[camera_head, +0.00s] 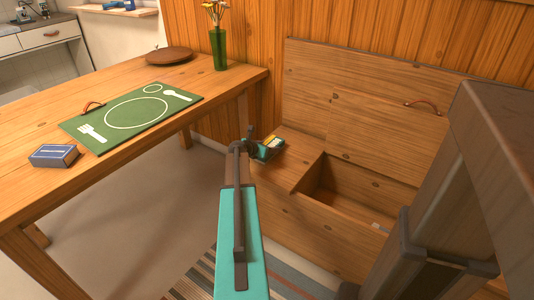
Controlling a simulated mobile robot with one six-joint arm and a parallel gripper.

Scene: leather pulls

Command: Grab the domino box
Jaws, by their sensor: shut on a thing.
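My gripper (259,147) is at the far end of my teal arm, over the left part of the wooden bench. It is shut on a small box with a yellow and pale top (272,141), which looks like the domino box; its markings are too small to read. The jaws and wrist hide part of it. I cannot tell whether the box touches the bench top. Another box, dark blue with a pale border (54,155), lies on the wooden table at the left.
The bench (290,162) has an open compartment (345,190) with its lid (375,133) raised against the wall. The table (120,172) holds a green place mat (172,104), a brown round board (169,56) and a green vase (219,48). A striped rug (196,277) lies below.

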